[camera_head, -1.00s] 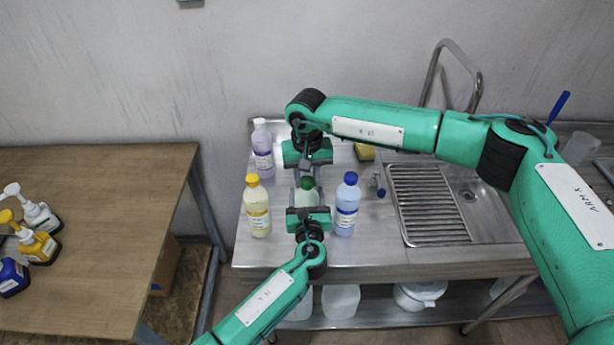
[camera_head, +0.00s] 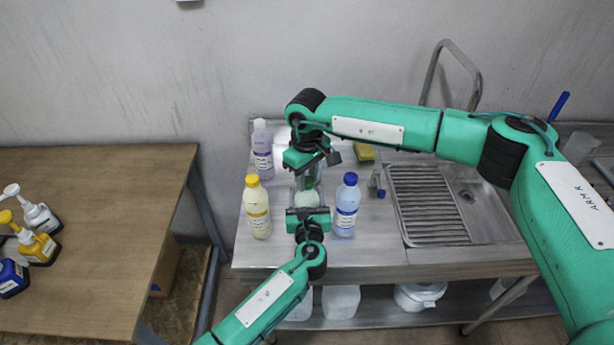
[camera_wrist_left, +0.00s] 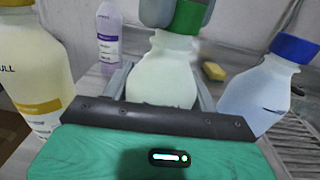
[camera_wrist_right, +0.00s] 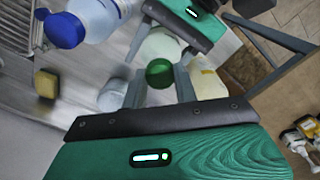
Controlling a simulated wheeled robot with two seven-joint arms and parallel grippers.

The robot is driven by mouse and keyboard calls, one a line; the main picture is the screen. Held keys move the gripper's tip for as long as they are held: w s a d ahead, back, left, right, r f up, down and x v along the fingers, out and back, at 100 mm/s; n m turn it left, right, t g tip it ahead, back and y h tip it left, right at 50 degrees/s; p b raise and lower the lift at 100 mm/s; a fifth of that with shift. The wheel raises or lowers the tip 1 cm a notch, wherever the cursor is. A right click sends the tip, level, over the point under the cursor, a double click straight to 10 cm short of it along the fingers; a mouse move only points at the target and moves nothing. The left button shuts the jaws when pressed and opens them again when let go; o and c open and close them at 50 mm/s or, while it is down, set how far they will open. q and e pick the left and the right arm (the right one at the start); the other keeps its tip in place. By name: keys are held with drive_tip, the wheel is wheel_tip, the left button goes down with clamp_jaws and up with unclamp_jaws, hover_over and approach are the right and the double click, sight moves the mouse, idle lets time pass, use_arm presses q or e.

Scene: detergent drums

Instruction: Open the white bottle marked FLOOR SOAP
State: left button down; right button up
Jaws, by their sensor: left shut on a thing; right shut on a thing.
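A whitish bottle (camera_wrist_left: 162,78) with a green cap (camera_wrist_right: 159,72) stands on the metal counter between a yellow-capped and a blue-capped bottle. No lettering on it shows. My left gripper (camera_head: 306,196) is shut around its body from the front. My right gripper (camera_head: 309,178) comes from above and is shut on the green cap; its fingers show on both sides of the cap in the right wrist view. The cap is on or right at the bottle's neck; I cannot tell whether it is loose. The grippers hide much of the bottle in the head view.
The yellow-capped bottle (camera_head: 257,210) is close on the left, the blue-capped bottle (camera_head: 346,207) close on the right. A lavender bottle (camera_head: 262,152) stands behind. A yellow sponge (camera_head: 364,152) and sink (camera_head: 470,205) are further right. Pump bottles (camera_head: 40,245) stand on the wooden table (camera_head: 95,210).

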sight(307, 181)
drive_tip(key=shift+r, duration=0.1)
drive_tip(key=shift+r, duration=0.95)
drive_tip(key=shift+r, duration=2.05)
use_arm(q)
drive_tip(key=shift+c, duration=1.8)
unclamp_jaws()
